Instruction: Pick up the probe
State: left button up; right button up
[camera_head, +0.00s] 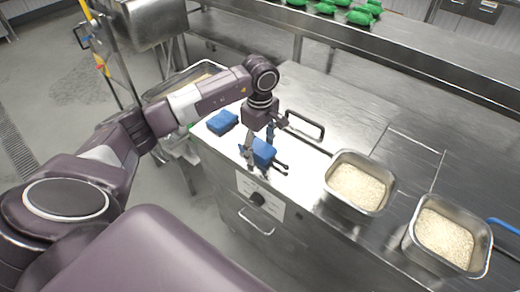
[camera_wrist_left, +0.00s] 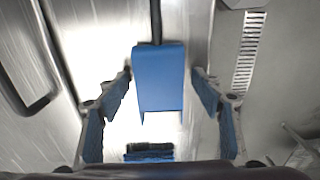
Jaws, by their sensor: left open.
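The probe, a blue handle (camera_head: 264,151) with dark prongs or a rod, is at the front edge of the steel counter. In the left wrist view its blue body (camera_wrist_left: 158,80) shows with a dark rod running up from it. My left gripper (camera_head: 258,148) is right over it and open. In the left wrist view the two blue-padded fingers (camera_wrist_left: 162,84) stand on either side of the blue body, with a gap on each side. I cannot tell how low the fingertips are. My right gripper is not in view.
A blue block (camera_head: 222,122) lies on the counter to the left. Two steel pans of rice (camera_head: 343,194) (camera_head: 424,243) stand at the right. A dark handle (camera_head: 305,126) rises from the counter behind the gripper. Green items (camera_head: 326,8) sit on a back shelf.

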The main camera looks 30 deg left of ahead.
pick_arm(q)
jog(key=c, duration=1.2)
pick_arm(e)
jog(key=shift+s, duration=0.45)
pick_arm(q)
jog(key=shift+w+r, duration=0.1)
jog(key=shift+c, duration=0.2)
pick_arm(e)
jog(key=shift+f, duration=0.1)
pick_arm(q)
jog(key=shift+r, duration=0.5)
notch_tip(320, 180, up, 11)
jog(key=b, duration=0.3)
notch_tip(320, 180, up, 8)
jog(key=p, duration=0.2)
send_over(260, 147)
notch_tip(260, 147, up, 6)
jog(key=p, duration=0.5)
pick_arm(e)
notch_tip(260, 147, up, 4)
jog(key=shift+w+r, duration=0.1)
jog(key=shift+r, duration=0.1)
